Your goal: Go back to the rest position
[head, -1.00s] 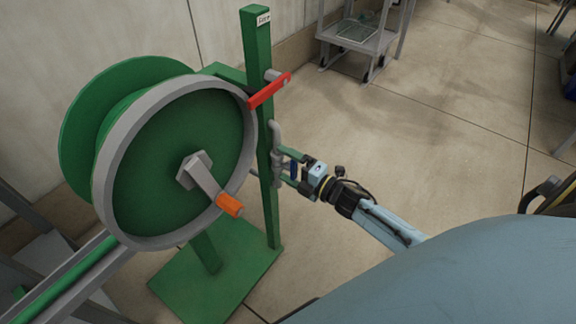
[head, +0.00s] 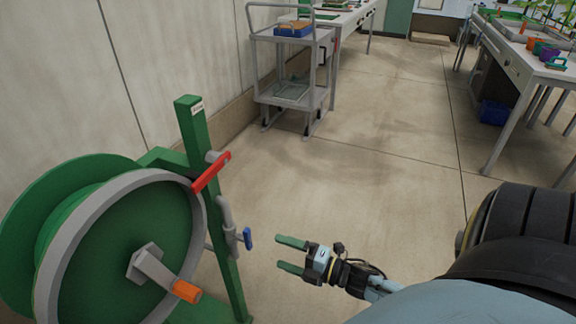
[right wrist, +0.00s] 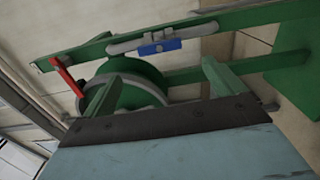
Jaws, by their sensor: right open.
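My right gripper (head: 291,255) is open and empty in the head view, with its two green fingers pointing left. It is a short gap to the right of the blue valve handle (head: 248,238) on the grey pipe (head: 228,220) of the green stand. In the right wrist view the gripper's fingers (right wrist: 160,88) are spread apart with nothing between them. The blue handle also shows in the right wrist view (right wrist: 160,47), ahead of the fingertips and apart from them. My left gripper does not show.
A green reel (head: 115,250) with an orange-gripped crank (head: 186,291) stands at the left, on a stand with a red lever (head: 211,172). A grey cart (head: 290,95) stands at the back. Benches (head: 515,70) line the back right. The floor between is clear.

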